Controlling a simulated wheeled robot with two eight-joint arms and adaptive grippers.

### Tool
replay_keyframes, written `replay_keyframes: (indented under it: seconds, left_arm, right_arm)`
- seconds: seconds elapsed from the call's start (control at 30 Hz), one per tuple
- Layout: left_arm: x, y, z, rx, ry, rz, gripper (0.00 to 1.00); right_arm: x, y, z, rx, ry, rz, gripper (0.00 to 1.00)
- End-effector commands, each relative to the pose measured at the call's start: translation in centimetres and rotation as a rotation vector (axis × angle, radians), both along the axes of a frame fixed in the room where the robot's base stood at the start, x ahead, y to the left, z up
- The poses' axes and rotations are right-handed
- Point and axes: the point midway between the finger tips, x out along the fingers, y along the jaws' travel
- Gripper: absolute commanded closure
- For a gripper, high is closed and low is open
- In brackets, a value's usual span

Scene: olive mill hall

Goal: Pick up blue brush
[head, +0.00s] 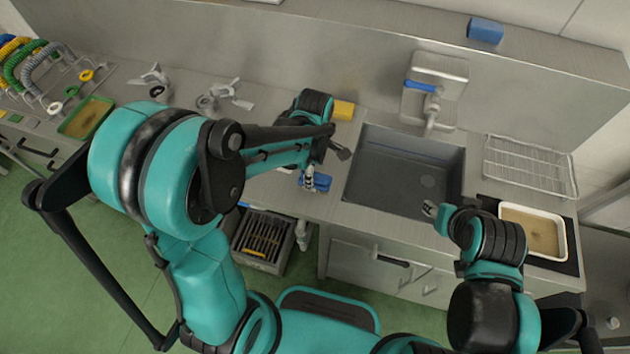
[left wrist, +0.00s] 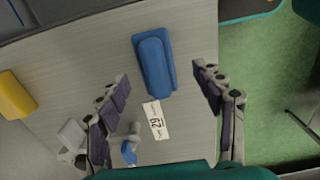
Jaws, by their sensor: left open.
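The blue brush (head: 321,183) lies on the steel counter left of the sink, close to the front edge. In the left wrist view the blue brush (left wrist: 153,65) is a blue block with a rounded raised back, with a white number label beside it. My left gripper (head: 325,166) is above the counter at the brush. In the left wrist view my left gripper (left wrist: 163,103) is open and empty, its fingers spread wide with the brush between and beyond them. My right gripper (head: 430,209) is over the sink's front right corner; its jaws are too small to judge.
A yellow block (head: 343,110) lies behind the brush, also in the left wrist view (left wrist: 16,95). The sink (head: 385,178) is to the right, with a tap (head: 431,115), wire rack (head: 525,165) and white tray (head: 562,235). A crate (head: 240,243) stands below the counter.

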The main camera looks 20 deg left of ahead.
Motion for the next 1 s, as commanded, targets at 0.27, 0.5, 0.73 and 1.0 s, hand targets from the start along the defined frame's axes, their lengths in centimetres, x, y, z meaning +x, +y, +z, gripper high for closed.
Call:
replay_keyframes:
  seconds: [0.27, 0.5, 0.73, 1.0]
  left_arm:
    - [0.5, 0.0, -4.2, 0.0, -0.001, -0.001, 0.33]
    - [0.5, 0.0, -4.2, 0.0, -0.001, -0.001, 0.35]
    - [0.5, 0.0, -4.2, 0.0, -0.001, -0.001, 0.88]
    - [0.5, 0.0, -4.2, 0.0, -0.001, -0.001, 0.93]
  right_arm:
    - [0.0, 0.0, -1.9, 0.0, 0.0, 0.0, 0.6]
    - [0.0, 0.0, -1.8, 0.0, 0.0, 0.0, 0.6]
    - [0.0, 0.0, -1.8, 0.0, 0.0, 0.0, 0.6]
    - [0.0, 0.0, -1.7, 0.0, 0.0, 0.0, 0.6]
